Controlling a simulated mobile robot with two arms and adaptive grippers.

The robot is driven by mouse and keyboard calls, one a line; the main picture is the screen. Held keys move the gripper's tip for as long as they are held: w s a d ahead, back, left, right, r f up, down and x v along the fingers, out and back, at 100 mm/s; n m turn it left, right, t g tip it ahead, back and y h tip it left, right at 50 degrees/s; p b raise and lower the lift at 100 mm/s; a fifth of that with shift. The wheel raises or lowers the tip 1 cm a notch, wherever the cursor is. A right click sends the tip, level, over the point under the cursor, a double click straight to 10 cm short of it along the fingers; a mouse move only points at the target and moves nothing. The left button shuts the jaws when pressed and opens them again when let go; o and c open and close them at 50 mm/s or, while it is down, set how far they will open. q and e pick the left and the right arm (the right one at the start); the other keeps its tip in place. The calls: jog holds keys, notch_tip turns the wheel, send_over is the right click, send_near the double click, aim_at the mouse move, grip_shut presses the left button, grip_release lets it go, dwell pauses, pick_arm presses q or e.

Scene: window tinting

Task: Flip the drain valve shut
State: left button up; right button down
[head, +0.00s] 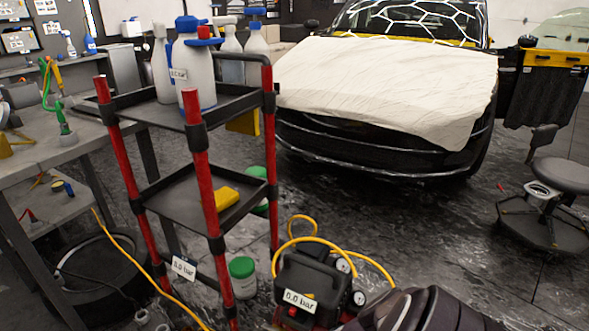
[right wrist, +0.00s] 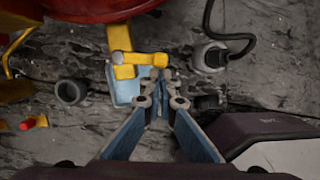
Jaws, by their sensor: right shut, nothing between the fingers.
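In the right wrist view a yellow lever (right wrist: 126,62), which looks like the drain valve's handle, lies just below the red rounded tank (right wrist: 95,8). A short arm of it points to the right, and a light blue piece shows beneath it. My right gripper (right wrist: 160,82) is shut and empty, its tips just below and right of the lever's end. I cannot tell whether they touch it. In the head view the black compressor (head: 313,272) stands on the floor; its drain valve is not visible there. My left gripper is in neither view.
A grey cup-like part (right wrist: 71,91) and a round fitting with a black hose (right wrist: 209,57) lie beside the valve. In the head view a red-posted cart (head: 205,190) stands left of the compressor, with a yellow hose (head: 300,241) around it.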

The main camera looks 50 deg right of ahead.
jog(key=shift+w, duration=0.1)
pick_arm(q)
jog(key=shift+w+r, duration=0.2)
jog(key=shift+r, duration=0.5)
pick_arm(e)
jog(key=w+v, duration=0.1)
jog(key=v, duration=1.1)
jog(key=shift+w, duration=0.25)
